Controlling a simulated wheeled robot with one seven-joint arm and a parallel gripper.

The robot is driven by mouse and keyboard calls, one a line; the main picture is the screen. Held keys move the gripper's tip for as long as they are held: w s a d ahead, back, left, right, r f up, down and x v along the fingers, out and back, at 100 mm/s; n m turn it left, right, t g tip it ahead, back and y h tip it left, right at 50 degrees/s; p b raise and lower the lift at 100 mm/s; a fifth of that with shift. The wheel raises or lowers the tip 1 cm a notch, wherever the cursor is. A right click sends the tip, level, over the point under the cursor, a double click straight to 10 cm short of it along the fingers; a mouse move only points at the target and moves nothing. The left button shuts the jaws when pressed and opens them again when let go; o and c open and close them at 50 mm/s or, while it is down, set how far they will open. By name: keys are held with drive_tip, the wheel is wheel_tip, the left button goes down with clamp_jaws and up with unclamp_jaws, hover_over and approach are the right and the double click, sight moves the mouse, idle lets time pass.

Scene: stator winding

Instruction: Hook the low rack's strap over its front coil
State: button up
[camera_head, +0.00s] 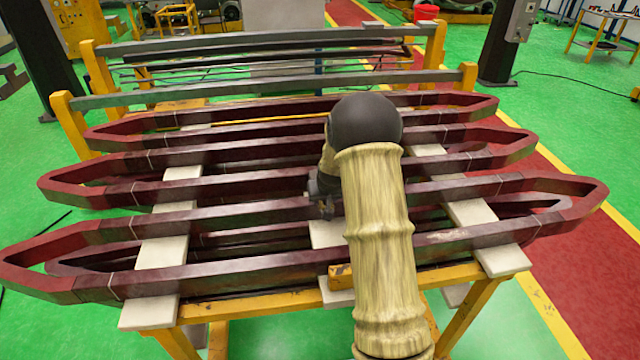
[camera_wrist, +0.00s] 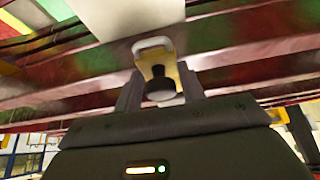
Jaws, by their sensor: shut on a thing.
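The low rack (camera_head: 290,303) is a yellow frame with pale crossbars carrying several long dark red coils. The front coil (camera_head: 240,276) is the nearest one, with pointed ends. My gripper (camera_head: 325,192) is over the middle of the rack, behind the front coil's near bar, partly hidden by my arm. In the wrist view my gripper (camera_wrist: 158,88) is shut on a small yellow piece with a white loop end and a black knob, apparently the strap (camera_wrist: 157,62). The strap cannot be made out in the head view. Whether it touches a coil cannot be told.
Pale crossbars (camera_head: 150,310) stick out under the coils. A yellow block (camera_head: 340,277) stands at the front edge of the rack. A second rack with grey bars (camera_head: 260,90) stands behind.

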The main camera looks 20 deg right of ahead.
drive_tip(key=s+a+b, duration=0.2)
drive_tip(key=s+b, duration=0.1)
drive_tip(key=s, duration=0.8)
drive_tip(key=shift+s+a+b, duration=0.2)
drive_tip(key=shift+s+b, duration=0.1)
drive_tip(key=shift+s, duration=0.05)
idle(0.9)
drive_tip(key=shift+s, duration=0.2)
drive_tip(key=shift+s+a+b, duration=0.2)
drive_tip(key=shift+s+b, duration=0.1)
drive_tip(key=shift+s, duration=0.7)
drive_tip(key=shift+s+a+b, duration=0.2)
drive_tip(key=shift+s+b, duration=0.15)
drive_tip(key=shift+s, duration=0.65)
drive_tip(key=shift+s+a+b, duration=0.2)
drive_tip(key=shift+s+b, duration=0.1)
drive_tip(key=shift+s, duration=0.7)
drive_tip(key=o, duration=1.8)
wheel_tip(320, 180, up, 7)
drive_tip(key=p, duration=0.5)
drive_tip(key=shift+p, duration=0.4)
drive_tip(key=shift+w, duration=0.1)
